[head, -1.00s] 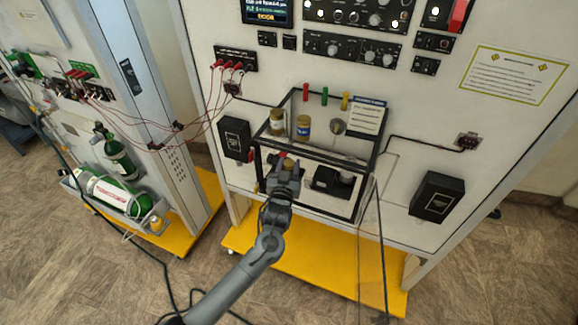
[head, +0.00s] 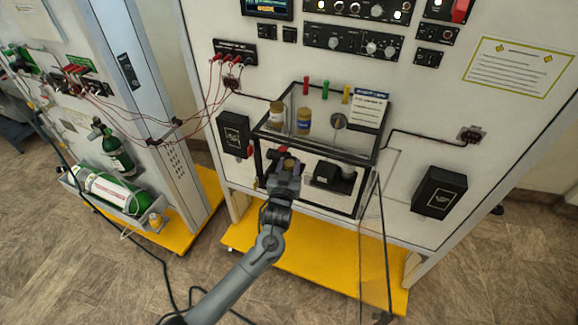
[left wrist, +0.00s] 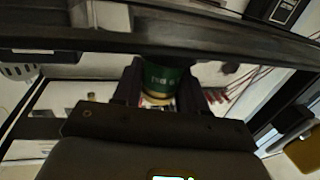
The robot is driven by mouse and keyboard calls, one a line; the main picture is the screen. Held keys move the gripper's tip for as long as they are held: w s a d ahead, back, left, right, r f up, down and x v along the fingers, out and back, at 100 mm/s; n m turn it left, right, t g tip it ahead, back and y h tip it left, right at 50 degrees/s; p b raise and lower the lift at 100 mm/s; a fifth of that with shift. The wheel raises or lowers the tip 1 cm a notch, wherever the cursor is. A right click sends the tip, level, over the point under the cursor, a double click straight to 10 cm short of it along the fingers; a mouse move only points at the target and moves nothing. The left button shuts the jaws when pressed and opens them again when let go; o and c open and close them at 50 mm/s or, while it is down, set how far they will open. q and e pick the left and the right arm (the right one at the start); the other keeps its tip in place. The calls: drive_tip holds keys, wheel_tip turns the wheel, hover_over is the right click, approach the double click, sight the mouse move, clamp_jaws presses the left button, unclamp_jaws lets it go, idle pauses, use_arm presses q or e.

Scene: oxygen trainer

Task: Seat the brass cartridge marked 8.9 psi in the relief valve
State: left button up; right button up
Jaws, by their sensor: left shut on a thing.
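My left gripper (head: 287,165) is shut on a brass cartridge with a green band, at the open front of a black-framed clear case (head: 365,205). The cartridge shows between the fingers in the left wrist view (left wrist: 160,80); its marking is too blurred to read. Only its brass top shows in the head view. Just behind the gripper is a black fitting with a red part (head: 281,152); I cannot tell whether this is the relief valve or whether the cartridge touches it. My right gripper is not in view.
A black device (head: 333,176) sits inside at right. A clear panel (head: 373,260) hangs at the right front. Black boxes (head: 438,192) flank the case.

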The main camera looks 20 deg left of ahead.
use_arm(q)
drive_tip(key=o, duration=1.3)
drive_tip(key=shift+c, duration=0.2)
drive_tip(key=shift+s, duration=0.15)
drive_tip(key=shift+s+d, duration=0.1)
drive_tip(key=shift+s, duration=0.15)
drive_tip(key=s+d, duration=0.1)
drive_tip(key=s, duration=0.8)
drive_tip(key=shift+s+d+b, duration=0.35)
drive_tip(key=shift+s+b, duration=0.05)
